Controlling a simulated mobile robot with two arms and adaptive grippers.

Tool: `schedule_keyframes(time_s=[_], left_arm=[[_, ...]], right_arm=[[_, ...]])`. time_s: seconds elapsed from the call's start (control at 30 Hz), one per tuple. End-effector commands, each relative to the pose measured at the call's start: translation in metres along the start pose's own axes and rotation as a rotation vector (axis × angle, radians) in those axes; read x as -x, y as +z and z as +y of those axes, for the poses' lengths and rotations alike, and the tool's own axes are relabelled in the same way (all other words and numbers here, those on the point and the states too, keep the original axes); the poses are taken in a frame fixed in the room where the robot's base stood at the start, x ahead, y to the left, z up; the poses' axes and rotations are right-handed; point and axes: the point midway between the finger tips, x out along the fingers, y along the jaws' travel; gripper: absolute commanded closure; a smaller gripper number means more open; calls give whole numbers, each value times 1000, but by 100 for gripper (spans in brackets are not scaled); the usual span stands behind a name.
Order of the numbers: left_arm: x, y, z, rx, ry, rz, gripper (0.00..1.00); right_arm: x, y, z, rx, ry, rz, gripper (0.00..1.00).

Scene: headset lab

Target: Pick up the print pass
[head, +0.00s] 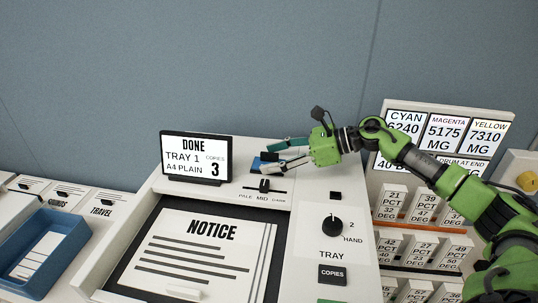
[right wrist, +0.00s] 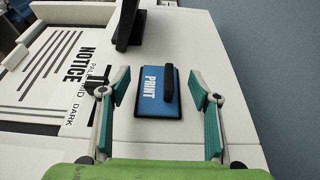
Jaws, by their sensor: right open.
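The print pass is a blue card marked PRINT with a dark handle bar across it. It lies on the copier's white top, and in the right wrist view the print pass (right wrist: 159,98) sits between my open fingers. In the head view only a small blue part of the print pass (head: 258,165) shows beside the fingers. My right gripper (head: 279,156) is open and empty, with its teal fingertips on either side of the pass; it also shows in the right wrist view (right wrist: 161,90). I cannot tell the exact height of the fingertips above the top. My left gripper is not in view.
The copier display (head: 196,155) stands left of my right gripper. A slider (head: 264,186), a knob (head: 331,226) and a COPIES button (head: 332,275) are on the panel. A NOTICE sheet (head: 190,258) lies on the glass. A blue tray (head: 73,232) stands at left.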

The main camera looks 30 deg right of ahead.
Motion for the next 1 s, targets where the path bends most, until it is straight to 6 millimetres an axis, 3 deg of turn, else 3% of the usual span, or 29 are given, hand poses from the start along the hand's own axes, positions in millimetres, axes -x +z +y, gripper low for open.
schedule_keyframes(time_s=[0.13, 0.37, 0.4, 0.5, 0.53, 1.0], left_arm=[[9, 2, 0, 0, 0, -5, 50], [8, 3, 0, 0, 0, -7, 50], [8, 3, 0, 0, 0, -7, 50], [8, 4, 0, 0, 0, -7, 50], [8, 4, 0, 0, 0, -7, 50], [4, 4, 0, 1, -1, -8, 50]], right_arm=[[-13, 2, 0, 0, 0, -1, 43], [-16, 0, 0, 1, -1, 0, 43], [-16, 0, 0, 1, -1, 0, 46], [-16, 0, 0, 1, -1, 0, 72], [-16, 0, 0, 1, -1, 0, 74], [-14, 3, 0, 2, -1, 0, 74]])
